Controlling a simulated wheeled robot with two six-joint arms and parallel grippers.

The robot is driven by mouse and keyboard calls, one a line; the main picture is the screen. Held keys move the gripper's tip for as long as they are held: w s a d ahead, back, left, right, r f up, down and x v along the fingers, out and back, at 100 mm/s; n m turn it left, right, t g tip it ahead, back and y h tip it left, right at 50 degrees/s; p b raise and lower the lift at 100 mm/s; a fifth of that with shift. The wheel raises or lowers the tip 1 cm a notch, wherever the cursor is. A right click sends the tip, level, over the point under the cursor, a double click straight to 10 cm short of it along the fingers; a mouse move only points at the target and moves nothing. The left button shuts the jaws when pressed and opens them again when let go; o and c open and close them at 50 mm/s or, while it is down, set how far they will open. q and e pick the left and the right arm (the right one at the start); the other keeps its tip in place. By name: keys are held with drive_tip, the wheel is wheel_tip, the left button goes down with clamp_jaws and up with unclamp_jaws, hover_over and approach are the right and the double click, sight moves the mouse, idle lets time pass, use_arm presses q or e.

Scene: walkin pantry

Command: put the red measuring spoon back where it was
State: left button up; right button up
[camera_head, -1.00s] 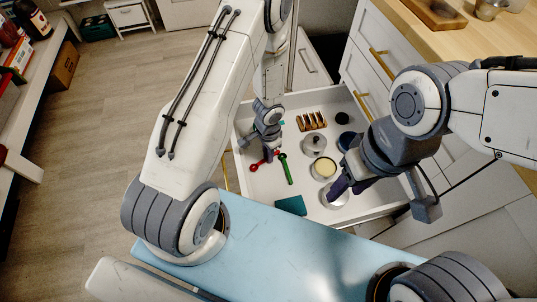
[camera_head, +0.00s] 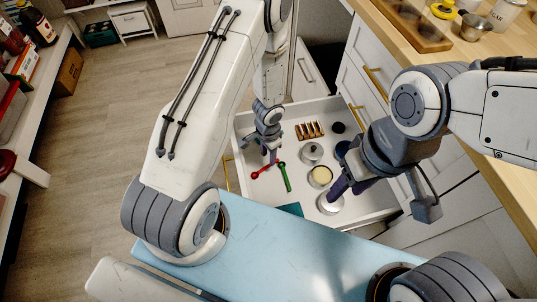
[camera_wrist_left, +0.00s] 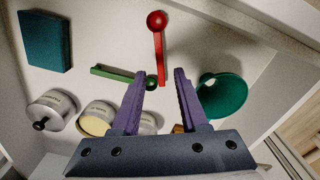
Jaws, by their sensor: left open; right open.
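The red measuring spoon (camera_head: 264,170) lies in the open drawer (camera_head: 245,195), left of a green spoon (camera_head: 286,178). In the left wrist view the red spoon (camera_wrist_left: 158,42) points its bowl away from me, and its handle end reaches between the fingertips. My left gripper (camera_head: 271,157) is over the drawer at this handle; it also shows in the wrist view (camera_wrist_left: 160,73) with jaws apart. I cannot tell the height gap to the spoon. My right gripper (camera_head: 338,187) is open and empty above the drawer's right side, near a metal lid.
The drawer also holds a teal funnel (camera_wrist_left: 222,97), a teal block (camera_wrist_left: 45,40), round tins (camera_wrist_left: 55,110) and a bronze rack (camera_head: 309,130). A wooden counter (camera_head: 470,60) stands to the right, shelves to the left. Open floor lies at left (camera_head: 100,110).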

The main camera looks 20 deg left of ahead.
use_arm(q)
wheel_tip(320, 180, up, 6)
drive_tip(key=r+p, duration=0.1)
drive_tip(key=p, duration=0.4)
wheel_tip(320, 180, up, 10)
drive_tip(key=f, duration=0.1)
hover_over(268, 166)
drive_tip(key=w+d, duration=0.1)
drive_tip(key=d, duration=0.3)
drive_tip(key=s+d+r, duration=0.3)
drive_tip(key=r, duration=0.6)
drive_tip(key=s+d+r, duration=0.2)
drive_tip(key=s+r, duration=0.4)
drive_tip(key=s, duration=0.2)
drive_tip(key=s+d+r+h, duration=0.1)
drive_tip(key=s+d+r, duration=0.2)
drive_tip(key=s+r, duration=0.4)
drive_tip(key=shift+s+m, duration=0.4)
drive_tip(key=shift+s, duration=0.6)
wheel_tip(268, 166, up, 11)
drive_tip(key=p, duration=1.1)
